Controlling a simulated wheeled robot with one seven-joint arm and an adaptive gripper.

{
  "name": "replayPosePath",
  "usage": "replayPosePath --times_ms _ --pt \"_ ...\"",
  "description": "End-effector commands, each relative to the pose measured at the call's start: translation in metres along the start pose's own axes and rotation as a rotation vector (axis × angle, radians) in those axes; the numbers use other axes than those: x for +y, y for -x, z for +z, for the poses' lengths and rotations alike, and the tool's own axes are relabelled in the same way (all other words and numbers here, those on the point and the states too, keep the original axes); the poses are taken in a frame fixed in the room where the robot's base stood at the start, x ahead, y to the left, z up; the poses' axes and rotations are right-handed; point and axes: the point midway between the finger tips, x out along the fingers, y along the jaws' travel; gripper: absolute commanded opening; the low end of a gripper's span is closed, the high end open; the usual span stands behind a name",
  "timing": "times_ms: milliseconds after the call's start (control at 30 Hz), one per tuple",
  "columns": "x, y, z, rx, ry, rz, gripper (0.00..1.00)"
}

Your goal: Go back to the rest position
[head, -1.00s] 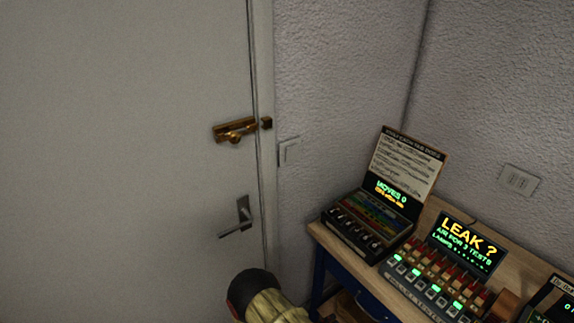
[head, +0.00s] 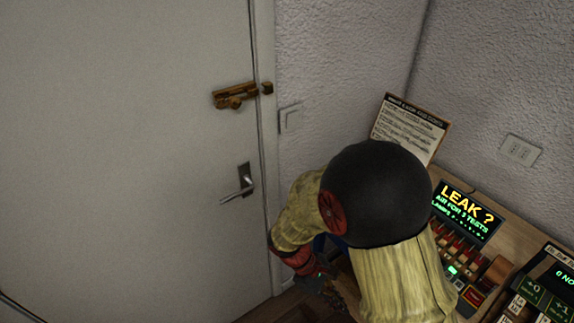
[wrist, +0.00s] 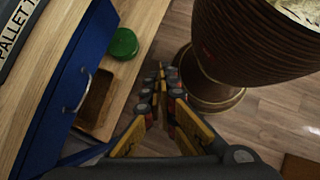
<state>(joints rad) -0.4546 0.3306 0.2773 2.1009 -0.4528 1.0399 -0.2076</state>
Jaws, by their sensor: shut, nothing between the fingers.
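My gripper (wrist: 160,90) is shut and empty in the wrist view, pointing down past the table's side toward the wooden floor. In the head view my yellow and black arm crosses the right half of the picture, bent with its elbow high in front of the table. The wrist end hangs low near the table's left front edge. The fingertips cannot be made out there.
A table (wrist: 47,77) with a blue drawer (wrist: 65,85) is close on the left in the wrist view. A green round lid (wrist: 124,43) lies on its lower shelf. A large brown ribbed pot (wrist: 265,40) stands right. A lit "LEAK ?" panel (head: 466,212) is on the tabletop. The door (head: 110,150) is shut.

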Motion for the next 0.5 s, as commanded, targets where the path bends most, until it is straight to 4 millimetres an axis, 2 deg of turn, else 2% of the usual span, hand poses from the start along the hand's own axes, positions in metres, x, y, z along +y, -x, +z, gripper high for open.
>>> replayPosePath --times_ms 100,500 --pt "-0.005 0.026 0.020 0.123 -0.174 -0.054 0.00" --pt "-0.018 0.101 0.086 0.505 -0.643 -0.218 0.00"
